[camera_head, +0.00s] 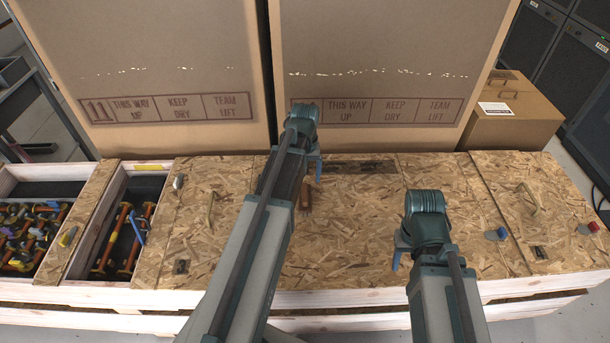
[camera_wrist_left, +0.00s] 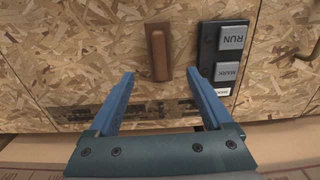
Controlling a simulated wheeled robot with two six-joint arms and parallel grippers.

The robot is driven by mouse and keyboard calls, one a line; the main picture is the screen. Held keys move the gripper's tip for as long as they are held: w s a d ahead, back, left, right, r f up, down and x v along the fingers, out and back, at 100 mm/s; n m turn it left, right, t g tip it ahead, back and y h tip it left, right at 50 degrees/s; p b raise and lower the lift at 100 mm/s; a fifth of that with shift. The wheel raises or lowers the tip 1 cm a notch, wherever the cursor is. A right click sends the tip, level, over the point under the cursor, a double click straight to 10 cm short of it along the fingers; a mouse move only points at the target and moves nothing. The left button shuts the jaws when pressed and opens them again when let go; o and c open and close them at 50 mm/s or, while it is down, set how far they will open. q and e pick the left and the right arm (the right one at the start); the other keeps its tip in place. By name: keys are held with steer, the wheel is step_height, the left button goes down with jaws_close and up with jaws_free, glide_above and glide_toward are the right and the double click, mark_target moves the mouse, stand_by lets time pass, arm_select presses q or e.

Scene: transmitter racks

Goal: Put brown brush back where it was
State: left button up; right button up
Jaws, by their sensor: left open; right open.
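The brown brush (camera_head: 305,196) lies on the chipboard crate lid (camera_head: 350,240), partly beside my left arm. In the left wrist view the brush (camera_wrist_left: 159,50) is a narrow brown block, with its lower end in line with the gap between the fingertips. My left gripper (camera_head: 315,165) is open and empty; its blue fingers also show in the left wrist view (camera_wrist_left: 160,76). Neither finger appears to touch the brush, and its height above the lid is unclear. My right gripper (camera_head: 399,257) is over the lid further right; one blue finger shows and nothing is seen in it.
A black panel with RUN and MARK buttons (camera_wrist_left: 222,62) lies right of the brush. Open bins with orange-handled tools (camera_head: 120,240) are at left. Large cardboard boxes (camera_head: 390,70) stand behind the lid. Blue and red buttons (camera_head: 496,234) sit at right.

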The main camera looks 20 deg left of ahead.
arm_select(q)
steer(key=s+d+r+m, duration=0.1)
steer(key=s+d+m, duration=0.3)
steer(key=s+d, duration=0.4)
steer(key=s+d+r+m+y+p, duration=0.1)
steer(key=s+d+m, duration=0.4)
steer(key=d, duration=0.9)
steer(key=s, duration=0.3)
steer(key=shift+s+d+r, duration=0.15)
steer(key=shift+s+d, duration=0.05)
steer(key=shift+d, duration=0.15)
